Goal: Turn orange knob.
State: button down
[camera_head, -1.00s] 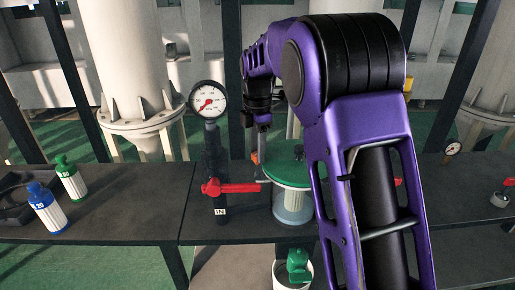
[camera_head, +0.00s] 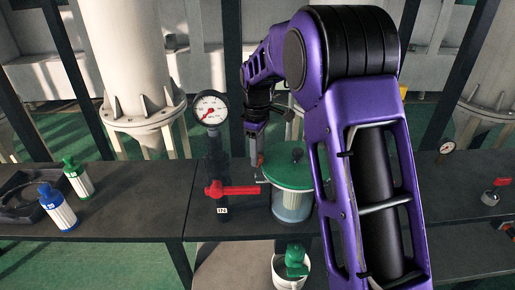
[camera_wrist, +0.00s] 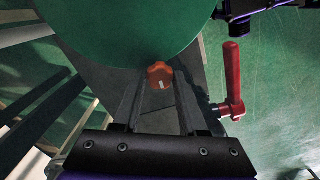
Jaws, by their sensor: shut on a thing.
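The orange knob (camera_wrist: 160,76) is a small lobed knob with a white mark, at the edge of the round green lid (camera_wrist: 130,25) in the wrist view. My gripper (camera_wrist: 158,82) is shut on it, one finger on each side. In the head view my gripper (camera_head: 257,160) reaches down at the left side of the green lid (camera_head: 287,172), which tops a clear housing (camera_head: 291,207). There the knob is mostly hidden by the fingers.
A red lever handle (camera_head: 232,190) on a dark pipe lies close left of the housing, below a dial gauge (camera_head: 210,108).

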jog(key=m+p, duration=0.1)
jog(key=m, duration=0.3)
jog(key=shift+r+m, duration=0.1)
jog(key=shift+m, duration=0.2)
jog(key=m+p, duration=0.1)
jog(key=m, duration=0.3)
jog(key=shift+m+p, duration=0.3)
jog(key=shift+p, duration=0.05)
jog(key=m, duration=0.4)
jog(key=shift+m+p, duration=0.3)
jog(key=shift+m, duration=1.8)
jog(key=shift+c, duration=2.2)
grip_release()
